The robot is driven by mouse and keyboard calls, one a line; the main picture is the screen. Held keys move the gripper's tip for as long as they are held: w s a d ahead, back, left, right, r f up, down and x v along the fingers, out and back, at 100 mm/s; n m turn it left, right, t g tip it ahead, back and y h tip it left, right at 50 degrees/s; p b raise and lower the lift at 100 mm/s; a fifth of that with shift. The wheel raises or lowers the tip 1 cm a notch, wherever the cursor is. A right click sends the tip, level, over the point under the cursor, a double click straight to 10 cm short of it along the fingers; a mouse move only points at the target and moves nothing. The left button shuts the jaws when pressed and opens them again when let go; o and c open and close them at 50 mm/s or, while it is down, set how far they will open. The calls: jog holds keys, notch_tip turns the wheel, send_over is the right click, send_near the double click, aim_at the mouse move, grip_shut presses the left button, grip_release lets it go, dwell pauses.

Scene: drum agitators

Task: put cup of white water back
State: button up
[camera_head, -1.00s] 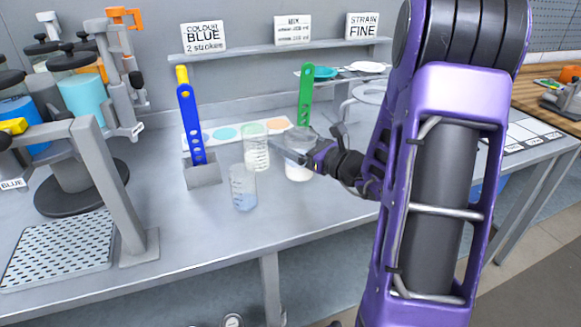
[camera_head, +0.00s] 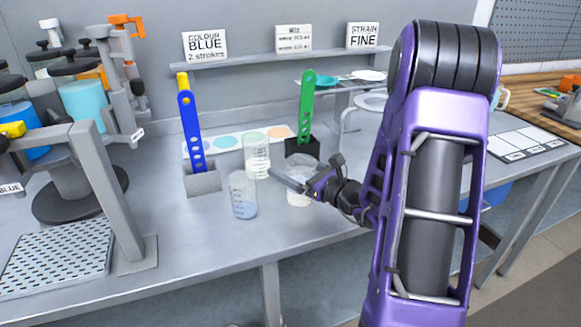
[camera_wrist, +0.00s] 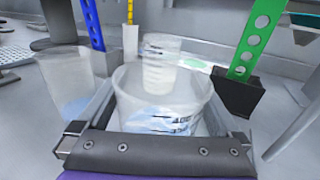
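A large clear cup with white contents (camera_head: 301,190) is at my gripper, over the middle of the bench. My gripper (camera_head: 282,180) reaches in from the right, and its fingers are on either side of this cup. In the wrist view the large cup (camera_wrist: 190,98) fills the space between the fingers. I cannot tell whether its base touches the bench. A narrower clear cup with pale contents (camera_head: 257,158) stands just behind and left; it also shows behind the large cup in the wrist view (camera_wrist: 160,52). A clear cup with blue liquid (camera_head: 243,197) stands in front and left.
A blue strip in a grey holder (camera_head: 202,180) stands left, and a green strip in a black holder (camera_head: 301,148) stands close behind the cups. A strip of coloured circles (camera_head: 226,141) lies behind them. A grey frame (camera_head: 105,195) stands left. The front bench is clear.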

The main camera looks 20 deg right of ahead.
jog(key=shift+r, duration=0.25)
jog(key=v, duration=1.2)
jog(key=shift+p, duration=0.3)
